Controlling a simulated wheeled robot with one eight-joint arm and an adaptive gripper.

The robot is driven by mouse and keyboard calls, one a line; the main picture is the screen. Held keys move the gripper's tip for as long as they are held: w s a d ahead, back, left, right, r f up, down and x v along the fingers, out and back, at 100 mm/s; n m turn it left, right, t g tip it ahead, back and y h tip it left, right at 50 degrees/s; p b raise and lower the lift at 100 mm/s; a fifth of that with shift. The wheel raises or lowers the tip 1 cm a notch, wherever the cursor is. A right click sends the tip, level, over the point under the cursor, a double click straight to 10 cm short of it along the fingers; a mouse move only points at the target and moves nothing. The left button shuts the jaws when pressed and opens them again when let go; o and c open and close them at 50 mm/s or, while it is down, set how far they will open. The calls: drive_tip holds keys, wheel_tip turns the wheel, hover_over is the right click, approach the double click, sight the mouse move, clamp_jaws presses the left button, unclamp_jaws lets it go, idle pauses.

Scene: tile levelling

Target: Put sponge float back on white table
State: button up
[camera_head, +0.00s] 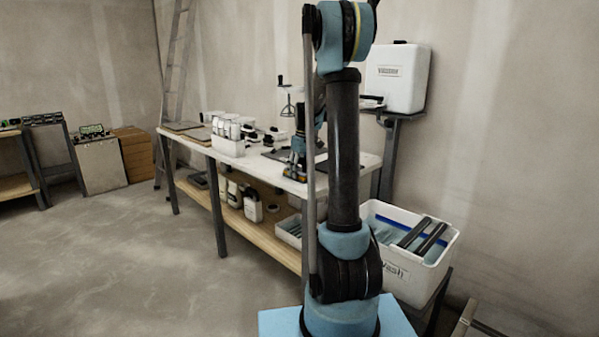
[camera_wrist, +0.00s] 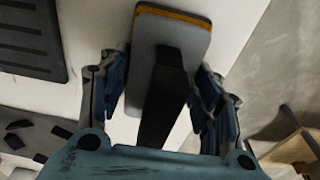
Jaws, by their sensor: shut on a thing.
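The sponge float (camera_wrist: 172,38) shows in the wrist view as a grey board with an orange-brown sponge edge and a dark handle. My gripper (camera_wrist: 160,90) is shut on the dark handle, with one blue finger on each side. The white table (camera_wrist: 95,40) lies beneath the float, and I cannot tell whether they touch. In the head view my gripper (camera_head: 294,168) is low at the right part of the white table (camera_head: 245,164). The float is not clear there, and my arm hides part of the tabletop.
A dark ridged tray (camera_wrist: 28,40) lies left of the float, with loose dark pieces (camera_wrist: 35,138) lower left. A wash tub (camera_head: 422,275) and a white tank (camera_head: 397,78) are at the right. Open floor (camera_head: 120,250) lies in front.

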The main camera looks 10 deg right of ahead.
drive_tip(key=o, duration=1.4)
drive_tip(key=shift+o, duration=0.2)
